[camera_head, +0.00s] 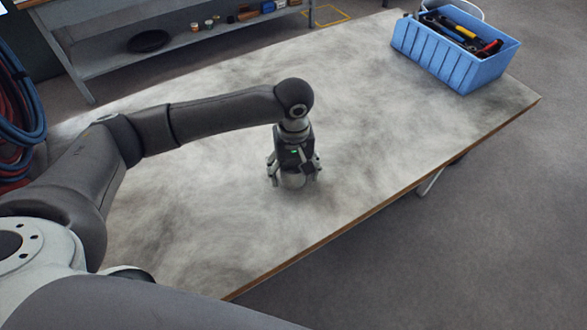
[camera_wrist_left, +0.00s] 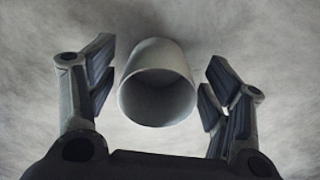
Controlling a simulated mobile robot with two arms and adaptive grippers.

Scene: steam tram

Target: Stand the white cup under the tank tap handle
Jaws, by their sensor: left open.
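The white cup (camera_wrist_left: 157,55) stands on the table between the open fingers of my left gripper (camera_wrist_left: 158,88), its open mouth toward the wrist camera. Gaps show between the cup and the fingers on both sides in the left wrist view. In the head view my left gripper (camera_head: 294,178) points down at the middle of the table, and a small part of the cup (camera_head: 292,181) shows between its fingers. The tank tap handle is not in view. My right gripper is not in view.
The worn grey table (camera_head: 400,110) is mostly bare around my left gripper. A blue crate (camera_head: 448,62) of tools stands at its far right corner. A grey shelf (camera_head: 190,42) with small items stands behind. Coiled hoses (camera_head: 18,115) hang at the left.

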